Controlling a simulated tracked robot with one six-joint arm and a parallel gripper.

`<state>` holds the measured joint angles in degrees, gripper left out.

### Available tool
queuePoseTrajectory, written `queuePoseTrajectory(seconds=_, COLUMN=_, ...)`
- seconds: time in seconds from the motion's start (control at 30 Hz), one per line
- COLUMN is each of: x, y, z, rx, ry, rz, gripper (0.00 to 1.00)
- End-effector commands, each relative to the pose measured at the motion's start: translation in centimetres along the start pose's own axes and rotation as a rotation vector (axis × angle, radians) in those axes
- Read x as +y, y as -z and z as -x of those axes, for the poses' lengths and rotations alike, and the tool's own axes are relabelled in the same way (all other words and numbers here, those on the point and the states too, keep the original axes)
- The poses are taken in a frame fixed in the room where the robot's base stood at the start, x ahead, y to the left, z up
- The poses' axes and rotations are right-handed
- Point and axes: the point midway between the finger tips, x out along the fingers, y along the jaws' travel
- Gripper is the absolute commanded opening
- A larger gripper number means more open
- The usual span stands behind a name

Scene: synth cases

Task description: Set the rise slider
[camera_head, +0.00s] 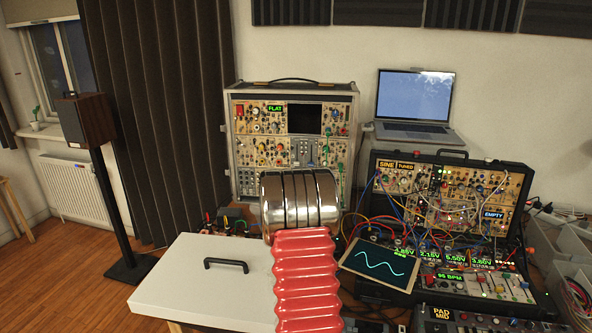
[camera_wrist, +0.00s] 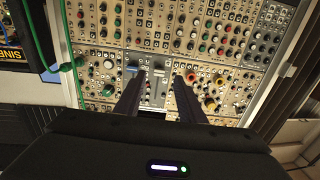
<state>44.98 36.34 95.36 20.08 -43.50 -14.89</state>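A light grey module with upright sliders (camera_wrist: 147,86) sits in the middle of the wrist view. One slider has a blue cap (camera_wrist: 132,69) and one has a pale cap (camera_wrist: 158,73); their labels are too small to read, so I cannot tell which is the rise slider. My gripper (camera_wrist: 159,77) is open, its two dark fingers reaching toward this module with a gap between the tips. The fingers hide parts of the panel, and I cannot tell whether they touch it. In the head view, my arm hides the gripper and part of the upright synth case (camera_head: 239,87).
The upright case has a green FLAT display (camera_head: 275,108). On the right are an open case (camera_head: 450,154) with patch cables, a laptop (camera_head: 414,100) and a screen with a wave (camera_head: 380,262). A white lid (camera_head: 200,290) lies at front left. A green cable (camera_wrist: 40,45) hangs at left.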

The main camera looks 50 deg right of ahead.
Motion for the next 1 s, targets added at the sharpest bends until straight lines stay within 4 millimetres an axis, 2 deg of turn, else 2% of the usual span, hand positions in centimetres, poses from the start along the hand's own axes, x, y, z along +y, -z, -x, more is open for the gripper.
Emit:
queuePoseTrajectory(seconds=0.3, x=0.0, y=0.0, z=-3.5, rx=0.0, ry=-0.001, rz=-0.002, gripper=0.36)
queuePoseTrajectory(seconds=0.5, x=0.0, y=0.0, z=-5.0, rx=0.0, ry=-0.001, rz=-0.001, gripper=0.36)
queuePoseTrajectory(seconds=0.87, x=0.1, y=0.0, z=-5.4, rx=0.0, ry=-0.001, rz=-0.001, gripper=0.36)
queuePoseTrajectory(seconds=1.0, x=0.1, y=0.0, z=-5.4, rx=0.0, ry=-0.001, rz=-0.001, gripper=0.28)
